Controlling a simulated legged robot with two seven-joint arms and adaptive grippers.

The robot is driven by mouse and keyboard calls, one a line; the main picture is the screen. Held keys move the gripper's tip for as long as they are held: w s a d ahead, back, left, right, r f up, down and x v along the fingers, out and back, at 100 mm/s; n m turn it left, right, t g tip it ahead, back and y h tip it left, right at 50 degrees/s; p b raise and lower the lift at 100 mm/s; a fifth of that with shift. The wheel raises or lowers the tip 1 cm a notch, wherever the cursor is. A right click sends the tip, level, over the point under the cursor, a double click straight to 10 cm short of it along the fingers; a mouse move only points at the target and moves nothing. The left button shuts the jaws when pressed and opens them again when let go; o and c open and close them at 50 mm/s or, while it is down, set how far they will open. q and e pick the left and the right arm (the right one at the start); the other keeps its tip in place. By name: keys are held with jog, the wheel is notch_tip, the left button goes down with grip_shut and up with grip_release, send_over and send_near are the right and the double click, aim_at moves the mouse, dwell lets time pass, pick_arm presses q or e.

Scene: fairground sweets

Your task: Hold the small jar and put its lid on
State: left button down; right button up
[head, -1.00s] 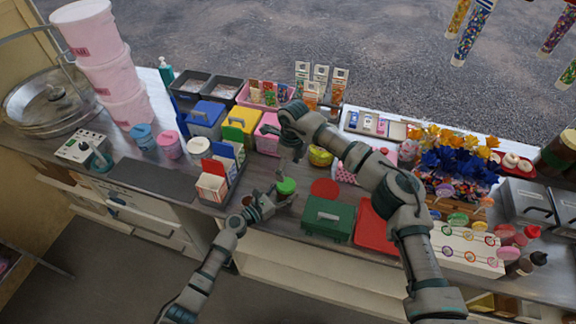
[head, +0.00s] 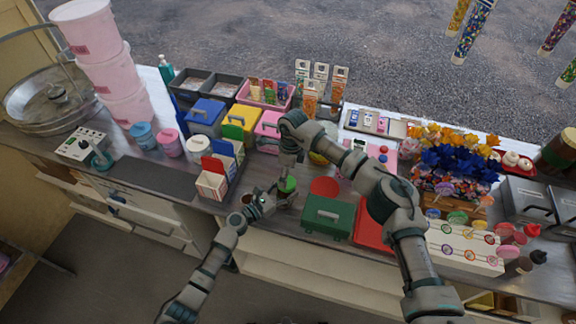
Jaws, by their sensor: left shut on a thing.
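The small jar (head: 285,198) stands near the counter's front edge, mostly hidden by my grippers. A round green piece (head: 289,184) shows at its top; I cannot tell whether it is seated on the jar. My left gripper (head: 273,201) comes from the front left and is shut on the jar's side. My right gripper (head: 288,172) points down from above, its fingertips at the green piece. Whether its fingers are open or shut on the piece is too small to tell.
A compartment holder with cards (head: 213,180) stands on the left. Blue, yellow and pink boxes line the back.

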aim_at(289, 181)
pick_arm(q)
jog(key=shift+d, duration=0.2)
pick_arm(e)
notch_tip(289, 181, down, 2)
jog(key=shift+s+d+f, duration=0.1)
jog(key=shift+d+f, duration=0.05)
jog(key=shift+f, duration=0.05)
pick_arm(q)
jog(key=shift+d, duration=0.3)
pick_arm(e)
jog(key=shift+d+f, duration=0.25)
jog(key=shift+f, duration=0.25)
pick_arm(q)
jog(key=shift+a, duration=0.35)
pick_arm(e)
jog(key=shift+a, duration=0.3)
jog(key=c, duration=1.2)
pick_arm(q)
jog(key=shift+d, duration=0.1)
pick_arm(e)
jog(key=shift+d+m, duration=0.1)
jog(key=shift+m, duration=0.2)
jog(key=o, duration=1.3)
jog(key=shift+o, duration=0.2)
